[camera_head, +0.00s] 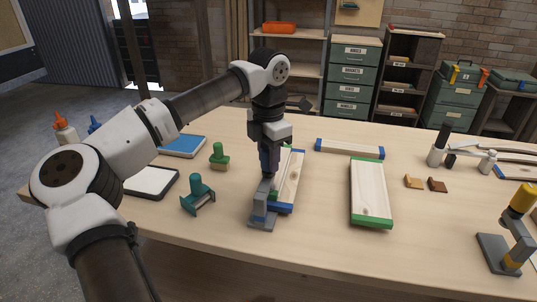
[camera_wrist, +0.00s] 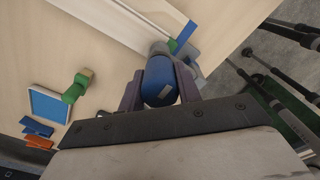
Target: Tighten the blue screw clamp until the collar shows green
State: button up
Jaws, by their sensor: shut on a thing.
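The blue screw clamp (camera_head: 262,222) stands upright near the table's front edge in the head view, its grey frame at the end of a board with blue ends (camera_head: 289,180). My gripper (camera_head: 269,160) is above it, pointing down. In the wrist view its two purple fingers are shut on the clamp's blue handle (camera_wrist: 160,80), one on each side. A grey shaft shows beyond the handle. A small green patch shows beside it, but I cannot tell whether this is the collar; the handle and fingers hide much of that area.
A green-ended board (camera_head: 370,190) lies to the right and a blue-ended board (camera_head: 349,148) behind. A teal clamp-like tool (camera_head: 198,194) and a green stamp-like piece (camera_head: 219,156) stand left. A yellow-topped clamp (camera_head: 517,230) stands far right. The front right-centre tabletop is clear.

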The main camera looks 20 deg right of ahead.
jog(key=m, duration=0.4)
jog(key=shift+m, duration=0.3)
jog(key=m+p, duration=0.1)
jog(key=m, duration=0.2)
jog(key=shift+m, duration=0.4)
jog(key=m, duration=0.4)
jog(key=shift+m+p, duration=0.3)
jog(key=shift+m, duration=1.4)
jog(key=o, duration=1)
jog(key=shift+c, duration=0.2)
jog(key=shift+r, duration=0.1)
